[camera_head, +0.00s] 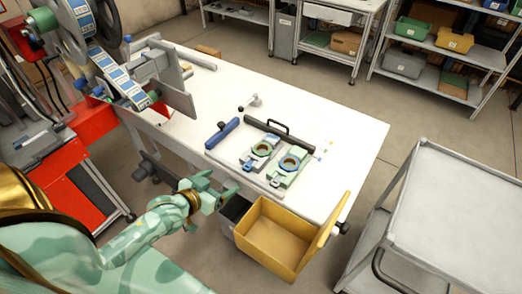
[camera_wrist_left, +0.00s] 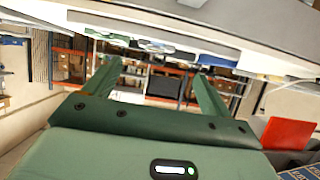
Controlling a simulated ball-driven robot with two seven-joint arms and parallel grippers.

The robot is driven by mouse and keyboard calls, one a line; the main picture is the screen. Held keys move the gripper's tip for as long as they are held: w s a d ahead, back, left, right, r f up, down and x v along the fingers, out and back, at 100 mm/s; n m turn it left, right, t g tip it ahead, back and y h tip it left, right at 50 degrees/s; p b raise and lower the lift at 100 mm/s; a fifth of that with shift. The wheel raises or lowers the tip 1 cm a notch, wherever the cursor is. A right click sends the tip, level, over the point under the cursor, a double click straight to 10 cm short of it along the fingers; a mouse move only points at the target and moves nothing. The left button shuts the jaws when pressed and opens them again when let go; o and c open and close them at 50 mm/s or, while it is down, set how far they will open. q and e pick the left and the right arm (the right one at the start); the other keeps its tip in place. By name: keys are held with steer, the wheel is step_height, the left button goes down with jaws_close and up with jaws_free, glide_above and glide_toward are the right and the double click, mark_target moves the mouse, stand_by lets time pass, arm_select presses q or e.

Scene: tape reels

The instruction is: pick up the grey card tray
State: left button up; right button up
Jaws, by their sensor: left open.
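A low grey tray-like frame (camera_head: 247,177) lies on the white table, with two green-and-grey holders on it, each with a round opening. A dark grey box (camera_head: 229,216) is partly hidden beside the yellow bin. I cannot tell for sure which is the grey card tray. My left gripper (camera_head: 228,190) is at the table's front edge, left of the yellow bin and apart from the frame. In the left wrist view my left gripper (camera_wrist_left: 155,80) is open, with nothing between its fingers. My right gripper is not in view.
The yellow bin (camera_head: 272,237) stands at the table's front edge. The white table (camera_head: 354,137) is clear at right. A grey cart (camera_head: 455,215) stands right; a reel machine (camera_head: 95,50) stands left.

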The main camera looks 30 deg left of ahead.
arm_select(q)
steer(key=b, duration=0.4)
glide_toward(253, 158)
steer(key=x, duration=0.3)
steer(key=shift+w+d+f, duration=0.1)
steer(key=shift+w+f, duration=0.2)
steer(key=b+x, duration=0.2)
steer(key=x, duration=0.3)
steer(key=shift+w+r, duration=0.1)
steer(key=shift+w, duration=0.1)
steer(key=shift+r, duration=0.15)
steer(key=c, duration=0.8)
steer(key=shift+c, duration=0.2)
